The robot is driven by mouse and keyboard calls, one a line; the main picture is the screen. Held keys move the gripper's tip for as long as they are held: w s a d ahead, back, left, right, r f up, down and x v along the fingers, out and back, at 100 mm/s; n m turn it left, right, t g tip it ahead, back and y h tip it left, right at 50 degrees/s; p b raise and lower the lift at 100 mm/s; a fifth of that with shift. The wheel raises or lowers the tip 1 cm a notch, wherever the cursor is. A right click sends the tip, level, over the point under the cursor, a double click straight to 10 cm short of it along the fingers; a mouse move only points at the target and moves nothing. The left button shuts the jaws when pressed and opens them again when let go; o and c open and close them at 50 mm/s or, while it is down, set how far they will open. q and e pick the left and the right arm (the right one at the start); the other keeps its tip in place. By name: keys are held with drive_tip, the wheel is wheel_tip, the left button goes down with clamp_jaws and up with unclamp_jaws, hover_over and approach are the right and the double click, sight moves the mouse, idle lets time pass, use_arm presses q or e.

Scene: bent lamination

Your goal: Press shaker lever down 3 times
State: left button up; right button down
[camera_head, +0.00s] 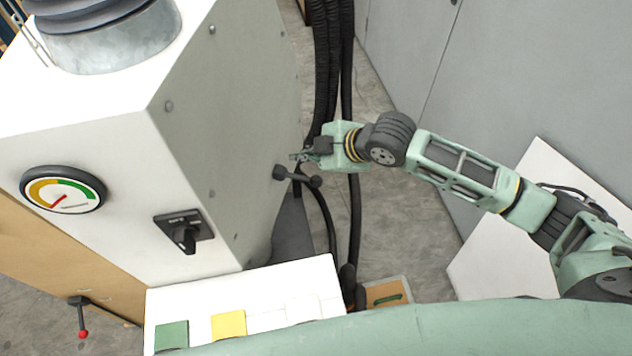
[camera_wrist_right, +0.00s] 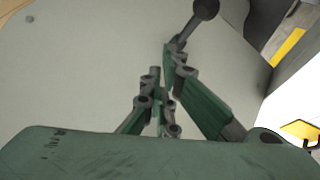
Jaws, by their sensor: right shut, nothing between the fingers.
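The shaker lever (camera_head: 281,173), a short black rod with a dark ball end, sticks out from the side of the white machine cabinet. Its ball also shows at the top of the right wrist view (camera_wrist_right: 205,9). My right gripper (camera_head: 301,156) is shut and empty, just above the lever in the head view. In the right wrist view its fingers (camera_wrist_right: 167,78) point toward the lever's rod, with the ball beyond them. I cannot tell whether they touch the lever. My left gripper is not in view.
The cabinet (camera_head: 235,95) carries a gauge (camera_head: 63,189) and a black rotary switch (camera_head: 184,231) on its front. Black hoses (camera_head: 332,60) hang behind my right gripper. A red-knobbed lever (camera_head: 82,318) is at lower left. Bare floor (camera_head: 415,230) lies below my right arm.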

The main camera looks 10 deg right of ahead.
drive_tip(key=b, duration=0.3)
hover_over(310, 181)
wheel_tip(310, 181, down, 4)
drive_tip(key=shift+s+a+f+b, duration=0.1)
drive_tip(key=shift+s+f+b, duration=0.25)
drive_tip(key=shift+f, duration=0.45)
drive_tip(key=shift+f, duration=0.1)
idle(0.4)
drive_tip(key=shift+f, duration=0.35)
drive_tip(key=shift+f+b, duration=0.85)
drive_tip(key=shift+f, duration=1.2)
idle(1.6)
idle(0.5)
